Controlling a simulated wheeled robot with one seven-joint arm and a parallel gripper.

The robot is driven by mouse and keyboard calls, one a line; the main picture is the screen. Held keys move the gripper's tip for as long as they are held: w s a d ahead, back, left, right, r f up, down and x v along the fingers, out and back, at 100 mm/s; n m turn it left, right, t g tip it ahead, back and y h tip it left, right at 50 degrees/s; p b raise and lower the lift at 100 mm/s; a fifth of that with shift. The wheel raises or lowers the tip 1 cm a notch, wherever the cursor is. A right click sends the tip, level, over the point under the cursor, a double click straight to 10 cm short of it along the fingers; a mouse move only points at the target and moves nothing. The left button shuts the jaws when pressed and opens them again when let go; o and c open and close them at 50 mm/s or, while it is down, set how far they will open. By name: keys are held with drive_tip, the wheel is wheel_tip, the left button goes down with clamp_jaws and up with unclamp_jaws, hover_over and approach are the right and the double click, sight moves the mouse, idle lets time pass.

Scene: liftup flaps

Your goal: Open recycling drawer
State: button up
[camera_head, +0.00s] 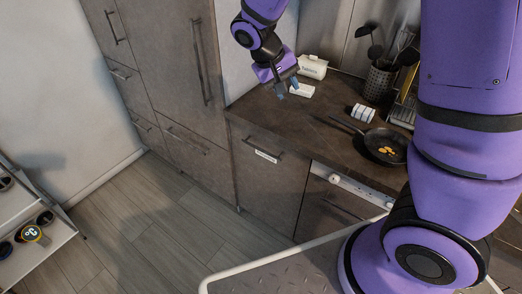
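A brown cabinet front (262,184) below the counter carries a dark bar handle (260,148) near its top and a small white label (266,156) just under it. The label is too small to read. The front looks closed, flush with the cabinets beside it. My gripper (288,89) hangs from the purple arm at the upper middle, apart from the handle and above and behind it in the picture. Its two fingers look spread, with nothing visible between them.
The dark counter (315,125) holds a pan (386,146), a utensil holder (379,82), and small white items (301,91) near my gripper. A white-knobbed appliance (335,200) is right of the labelled front. A shelf (45,245) stands left; the floor (150,235) between is clear.

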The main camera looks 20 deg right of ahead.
drive_tip(key=w+a+f+n+t+h, duration=0.1)
drive_tip(key=w+a+f+h, duration=0.2)
drive_tip(key=f, duration=0.5)
drive_tip(key=w+a+f+n+t+h, duration=0.1)
drive_tip(key=w+a+f+h, duration=0.15)
drive_tip(key=f, duration=0.65)
drive_tip(key=n+t+h, duration=0.2)
drive_tip(key=n+t, duration=0.3)
drive_tip(key=t, duration=0.2)
approach(261, 150)
drive_tip(key=x, duration=1)
drive_tip(key=shift+w+d+f, duration=0.1)
drive_tip(key=shift+w+f, duration=0.1)
drive_tip(key=shift+w, duration=0.1)
clamp_jaws()
